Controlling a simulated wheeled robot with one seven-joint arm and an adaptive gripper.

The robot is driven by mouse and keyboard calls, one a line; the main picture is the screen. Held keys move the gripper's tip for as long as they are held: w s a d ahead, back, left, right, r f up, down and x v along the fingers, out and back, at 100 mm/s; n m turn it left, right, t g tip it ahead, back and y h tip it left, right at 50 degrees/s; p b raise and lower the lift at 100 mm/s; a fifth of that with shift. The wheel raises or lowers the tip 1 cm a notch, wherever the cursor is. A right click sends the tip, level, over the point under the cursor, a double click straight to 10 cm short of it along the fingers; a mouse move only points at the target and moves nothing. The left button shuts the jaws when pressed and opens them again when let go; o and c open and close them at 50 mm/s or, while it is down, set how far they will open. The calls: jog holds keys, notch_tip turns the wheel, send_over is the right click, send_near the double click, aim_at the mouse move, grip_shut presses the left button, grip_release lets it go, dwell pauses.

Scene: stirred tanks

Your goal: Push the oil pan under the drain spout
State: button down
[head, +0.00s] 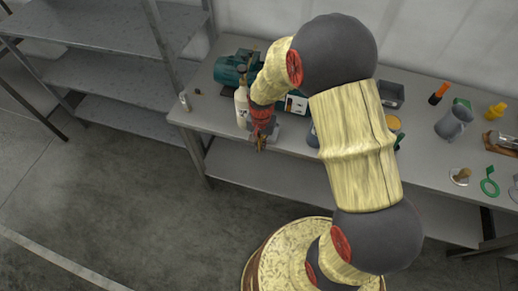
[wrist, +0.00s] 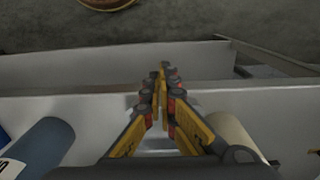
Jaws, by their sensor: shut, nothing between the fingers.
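My gripper (head: 261,143) points down at the front edge of the bench, its fingers closed together and empty. The closed fingertips (wrist: 164,68) also show in the wrist view, over the bench's edge. A flat pale grey piece (head: 278,131) lies on the bench just beside and behind the gripper; it may be the oil pan, but the arm hides much of it. I cannot tell whether the gripper touches it. A teal machine (head: 228,70) stands behind, partly hidden by my arm. I cannot make out the drain spout.
A cream bottle (head: 241,106) stands close left of the gripper, and a blue cylinder (wrist: 45,145) shows on the other side. A dark tray (head: 391,94) and a grey jug (head: 454,122) stand farther right on the bench (head: 425,160). Grey shelving (head: 105,75) is at left.

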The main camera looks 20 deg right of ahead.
jog(key=shift+w+d, duration=0.2)
jog(key=shift+w, duration=0.1)
jog(key=w+d, duration=0.2)
jog(key=w, duration=0.1)
jog(key=w+d, duration=0.1)
jog(key=w, duration=0.1)
jog(key=shift+d, duration=0.35)
